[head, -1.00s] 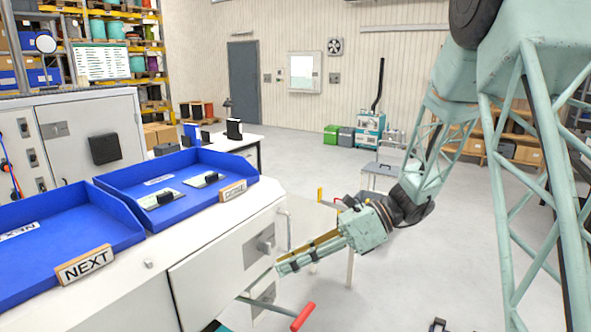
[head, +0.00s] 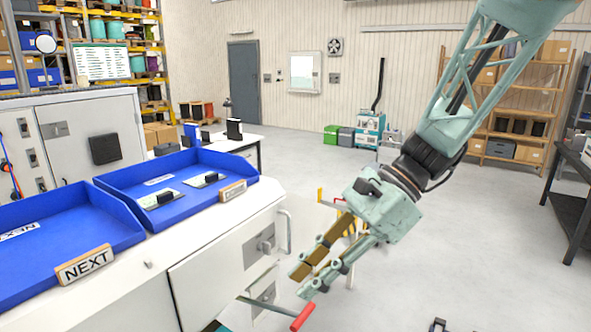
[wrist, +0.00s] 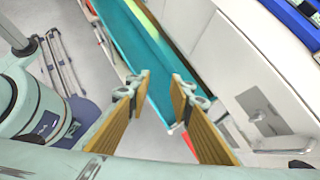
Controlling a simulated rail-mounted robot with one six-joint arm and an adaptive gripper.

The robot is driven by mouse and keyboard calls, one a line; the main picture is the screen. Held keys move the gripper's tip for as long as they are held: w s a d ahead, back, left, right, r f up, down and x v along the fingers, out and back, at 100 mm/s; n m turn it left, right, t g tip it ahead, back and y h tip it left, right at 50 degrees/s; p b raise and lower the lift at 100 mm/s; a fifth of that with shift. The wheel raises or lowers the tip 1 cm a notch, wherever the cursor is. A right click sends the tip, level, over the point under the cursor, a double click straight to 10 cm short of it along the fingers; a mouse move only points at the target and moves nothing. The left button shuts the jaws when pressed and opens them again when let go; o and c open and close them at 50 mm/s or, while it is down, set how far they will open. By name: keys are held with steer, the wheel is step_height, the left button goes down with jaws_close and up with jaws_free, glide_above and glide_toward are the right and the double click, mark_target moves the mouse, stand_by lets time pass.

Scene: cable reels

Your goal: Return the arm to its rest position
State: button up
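My gripper (head: 301,283) hangs at the end of my pale green arm in the head view, in front of the white cabinet's right end and pointing down to the left. In the wrist view my gripper (wrist: 160,88) shows two yellow-brown padded fingers with a clear gap between them. It is open, and nothing shows between the fingers but the floor and a teal surface beyond. My forearm rises to the upper right in the head view.
The white cabinet (head: 215,275) carries blue trays (head: 120,195) and a NEXT sign (head: 84,264). A red-handled lever (head: 303,316) sticks out low near the fingers. A dark table (head: 572,180) and shelving (head: 505,125) stand right. Open floor (head: 480,240) lies between.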

steer(key=s+d+r+n+t+h, duration=0.3)
steer(key=s+d+r+n+h, duration=0.1)
steer(key=s+d+n, duration=0.3)
steer(key=s+d+r+n+t+h, duration=0.3)
steer(key=s+d+n, duration=0.4)
steer(key=s+d, duration=0.4)
steer(key=shift+s+d+r+h, duration=0.4)
steer(key=shift+s+h, duration=0.4)
steer(key=shift+s, duration=1.4)
steer(key=shift+c, duration=0.7)
